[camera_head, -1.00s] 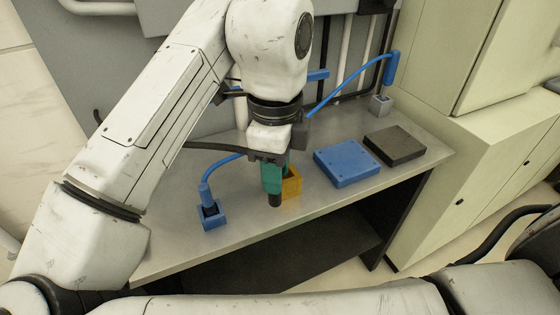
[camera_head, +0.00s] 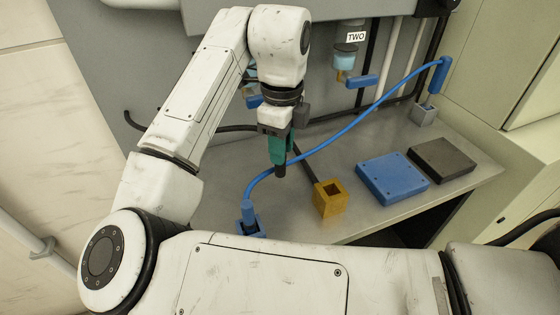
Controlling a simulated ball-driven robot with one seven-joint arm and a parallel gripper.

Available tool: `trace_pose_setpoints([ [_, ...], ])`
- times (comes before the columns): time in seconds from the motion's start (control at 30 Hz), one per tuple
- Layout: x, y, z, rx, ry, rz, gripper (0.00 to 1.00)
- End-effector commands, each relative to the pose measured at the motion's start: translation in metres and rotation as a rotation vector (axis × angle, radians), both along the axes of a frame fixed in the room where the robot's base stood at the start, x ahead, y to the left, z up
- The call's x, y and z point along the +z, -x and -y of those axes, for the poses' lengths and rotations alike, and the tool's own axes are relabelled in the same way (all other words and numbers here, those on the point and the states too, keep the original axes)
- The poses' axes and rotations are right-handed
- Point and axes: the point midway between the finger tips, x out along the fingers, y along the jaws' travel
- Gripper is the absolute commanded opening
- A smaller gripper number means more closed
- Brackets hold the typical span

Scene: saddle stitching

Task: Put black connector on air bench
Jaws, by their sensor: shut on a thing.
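My gripper (camera_head: 279,150) with teal fingers points down and is shut on the black connector (camera_head: 281,171). Only the connector's dark lower end shows below the fingers; the rest is hidden. The connector is to the left of and behind the yellow socket box (camera_head: 330,200), apart from it in the picture. That box stands on the grey metal bench (camera_head: 300,222) and has an open, dark top. A dark hose (camera_head: 306,165) shows between the gripper and the yellow box; where it ends I cannot tell.
A blue hose (camera_head: 345,133) crosses from a blue connector (camera_head: 249,213) at the front left to another (camera_head: 440,75) above a grey socket (camera_head: 423,114). A blue plate (camera_head: 392,178) and a black plate (camera_head: 442,160) lie at right. Blue-handled valves (camera_head: 362,81) are behind.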

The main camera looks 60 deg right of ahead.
Motion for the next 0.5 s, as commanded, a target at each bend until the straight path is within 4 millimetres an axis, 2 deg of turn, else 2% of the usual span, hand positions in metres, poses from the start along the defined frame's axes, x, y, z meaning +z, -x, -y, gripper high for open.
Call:
trace_pose_setpoints([
  [0.03, -0.013, -0.004, 0.006, 0.0, 0.002, -0.007, 0.0],
  [0.2, -0.037, -0.019, 0.02, 0.0, 0.002, -0.004, 0.0],
  [0.5, -0.053, -0.03, 0.03, -0.001, 0.0, -0.002, 0.0],
])
